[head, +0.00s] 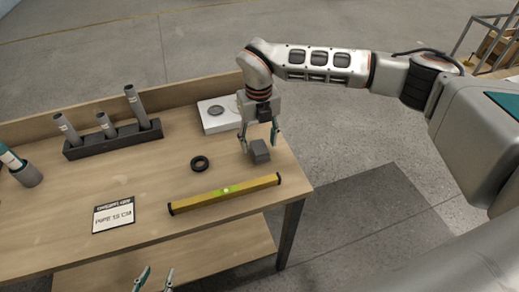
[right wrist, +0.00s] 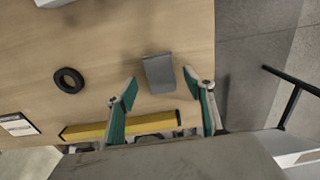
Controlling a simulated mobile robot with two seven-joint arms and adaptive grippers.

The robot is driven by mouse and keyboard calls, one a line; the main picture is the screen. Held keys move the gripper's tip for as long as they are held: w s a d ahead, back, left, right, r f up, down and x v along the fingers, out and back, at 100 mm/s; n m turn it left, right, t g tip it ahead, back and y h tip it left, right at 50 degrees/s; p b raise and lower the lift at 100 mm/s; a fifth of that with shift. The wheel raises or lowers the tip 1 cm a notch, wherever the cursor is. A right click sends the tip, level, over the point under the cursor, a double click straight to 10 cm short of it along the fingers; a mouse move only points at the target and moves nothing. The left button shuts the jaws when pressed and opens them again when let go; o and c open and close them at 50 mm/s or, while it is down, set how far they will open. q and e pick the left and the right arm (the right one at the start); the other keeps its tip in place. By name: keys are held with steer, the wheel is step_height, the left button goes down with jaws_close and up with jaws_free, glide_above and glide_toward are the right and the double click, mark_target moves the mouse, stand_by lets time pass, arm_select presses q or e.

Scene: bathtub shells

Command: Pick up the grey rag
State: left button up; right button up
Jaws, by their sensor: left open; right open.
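The grey rag (head: 259,151) is a small folded block on the wooden table near its right end. In the right wrist view the rag (right wrist: 158,70) lies across the gap between the two green fingertips, slightly beyond them. My right gripper (head: 259,141) is open and points down at the rag, with one finger to each side and nothing held; whether a finger touches it I cannot tell. My left gripper (head: 154,279) is open and empty at the bottom edge of the head view, in front of the table; only its fingertips show.
A yellow level (head: 205,197) lies in front of the rag, and a black ring (head: 200,163) lies to its left. A white box (head: 214,119) stands behind. A dark rack (head: 82,149) with grey tubes, a label card (head: 113,216) and another tube (head: 27,176) are further left.

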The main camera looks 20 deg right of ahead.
mark_target(260, 147)
steer(key=shift+f, duration=1.45)
steer(key=c, duration=1.2)
steer(key=shift+r, duration=0.1)
step_height(260, 147, up, 20)
steer(key=shift+f, duration=0.1)
steer(key=o, duration=0.5)
steer(key=shift+c, duration=0.2)
steer(key=c, duration=0.3)
steer(key=shift+d, duration=0.1)
steer(key=shift+c, duration=0.2)
